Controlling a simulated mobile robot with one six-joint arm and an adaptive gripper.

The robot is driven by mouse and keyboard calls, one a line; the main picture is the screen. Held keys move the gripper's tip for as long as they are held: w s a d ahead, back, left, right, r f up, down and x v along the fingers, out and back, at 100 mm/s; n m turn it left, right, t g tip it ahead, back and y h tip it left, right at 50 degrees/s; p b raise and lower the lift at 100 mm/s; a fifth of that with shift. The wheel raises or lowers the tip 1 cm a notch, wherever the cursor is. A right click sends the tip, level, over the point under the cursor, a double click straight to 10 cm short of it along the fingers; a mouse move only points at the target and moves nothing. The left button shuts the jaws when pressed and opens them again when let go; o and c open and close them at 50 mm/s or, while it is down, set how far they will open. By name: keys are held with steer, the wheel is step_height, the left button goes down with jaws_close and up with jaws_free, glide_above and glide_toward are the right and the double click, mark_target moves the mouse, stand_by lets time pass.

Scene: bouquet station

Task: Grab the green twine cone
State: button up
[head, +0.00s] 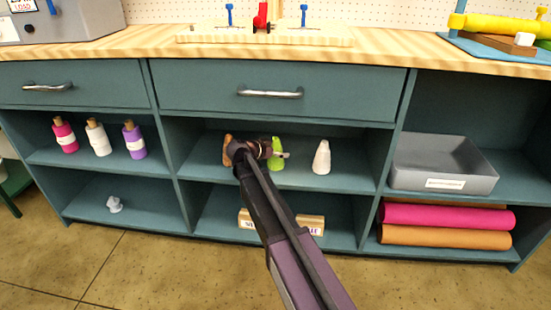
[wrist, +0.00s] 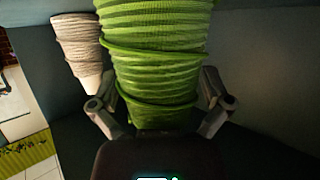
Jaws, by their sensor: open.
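The green twine cone (head: 276,161) stands on the upper shelf of the middle bay, partly hidden by my gripper (head: 272,150) in the head view. In the wrist view the green cone (wrist: 155,50) fills the upper middle, its ridged windings narrowing toward my palm. My gripper (wrist: 160,103) is open, with one finger on each side of the cone's narrow part. A small dark gap seems to show beside the fingers; whether either touches the cone I cannot tell.
A white cone (head: 322,158) stands right of the green one and shows at left in the wrist view (wrist: 76,48). A brown cone (head: 227,150) stands left of it. The drawer (head: 275,90) is above, and a grey bin (head: 444,164) is in the right bay.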

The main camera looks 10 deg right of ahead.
stand_by(0.3)
steer(key=c, duration=1.2)
steer(key=shift+r, duration=0.1)
step_height(320, 180, up, 3)
steer(key=p, duration=0.3)
steer(key=shift+r+p, duration=0.2)
steer(key=shift+p, duration=0.1)
steer(key=s+a, duration=0.1)
steer(key=s, duration=0.4)
steer(key=s+a+r+p, duration=0.1)
steer(key=s+a, duration=0.1)
steer(key=s, duration=0.3)
steer(key=s+a, duration=0.2)
steer(key=s, duration=0.3)
steer(key=shift+s+a+r, duration=0.1)
steer(key=shift+r, duration=0.15)
